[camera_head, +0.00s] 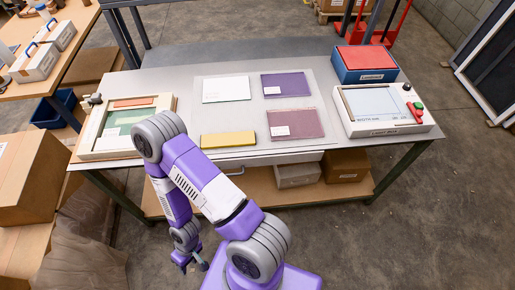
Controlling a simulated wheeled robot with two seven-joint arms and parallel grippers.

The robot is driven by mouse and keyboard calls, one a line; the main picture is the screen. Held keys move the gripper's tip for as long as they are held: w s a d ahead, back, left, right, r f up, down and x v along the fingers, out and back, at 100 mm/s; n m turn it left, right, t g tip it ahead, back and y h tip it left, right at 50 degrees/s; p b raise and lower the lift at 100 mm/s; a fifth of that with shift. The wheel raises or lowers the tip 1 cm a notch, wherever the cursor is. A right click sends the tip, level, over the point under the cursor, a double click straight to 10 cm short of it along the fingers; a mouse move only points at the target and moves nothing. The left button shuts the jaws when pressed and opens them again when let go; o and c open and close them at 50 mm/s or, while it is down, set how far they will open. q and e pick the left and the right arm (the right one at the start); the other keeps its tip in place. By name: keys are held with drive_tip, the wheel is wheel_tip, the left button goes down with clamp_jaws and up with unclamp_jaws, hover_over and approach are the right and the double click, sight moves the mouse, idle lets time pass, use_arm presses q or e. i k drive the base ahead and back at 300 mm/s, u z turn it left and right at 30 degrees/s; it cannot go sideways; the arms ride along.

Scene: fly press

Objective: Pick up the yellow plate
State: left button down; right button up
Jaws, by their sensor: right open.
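The yellow plate (229,140) lies flat at the front left of a grey mat on the worktable, near the table's front edge. My right arm passes just to its left in the picture. Its front side lies close to the mat's front edge. My right gripper (190,264) hangs low in front of the table, below and left of the yellow plate, well apart from it. It is open, and I see nothing in it. My left gripper is not in view.
The grey mat (245,111) also bears a white plate (226,89), a purple plate (285,84) and a mauve plate (296,124). A framed press bed (91,147) stands left, a light box (382,104) right, with a blue-and-red box (365,64) behind it.

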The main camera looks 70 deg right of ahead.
sight(246, 137)
drive_tip(key=k, duration=0.2)
drive_tip(key=z, duration=1.2)
